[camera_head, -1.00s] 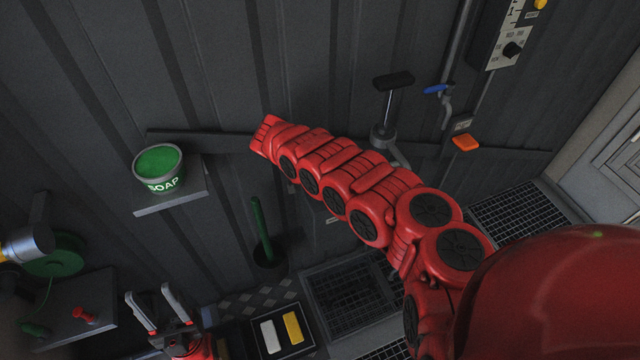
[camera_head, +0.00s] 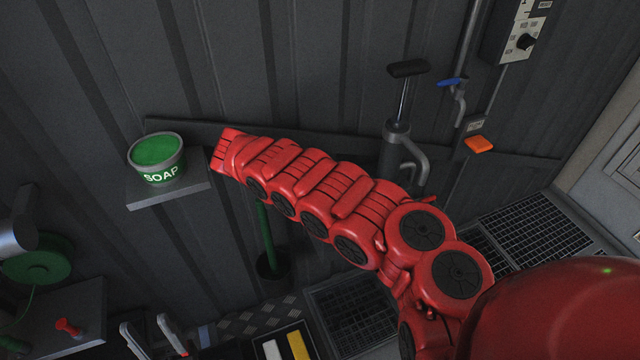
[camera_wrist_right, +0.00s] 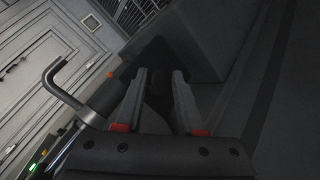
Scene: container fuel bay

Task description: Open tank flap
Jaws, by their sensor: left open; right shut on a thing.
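No tank flap can be made out in either view. My left gripper (camera_head: 147,324) is open and empty at the bottom edge of the head view, with only its two fingers showing. My right arm reaches across the head view from the lower right; its gripper is hidden there. In the right wrist view my right gripper (camera_wrist_right: 161,73) is shut on a dark thing (camera_wrist_right: 159,92) between its fingers, too dark to name. A hand pump (camera_head: 397,145) with a black handle stands against the wall; a grey bent pipe (camera_wrist_right: 66,88) shows left of the fingers.
A green soap tub (camera_head: 157,158) stands on a wall shelf (camera_head: 150,200) at left. A green hose reel (camera_head: 40,260) and a red knob (camera_head: 68,327) are lower left. A control box (camera_head: 512,38) hangs upper right. Floor grates (camera_head: 535,228) lie beside the door.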

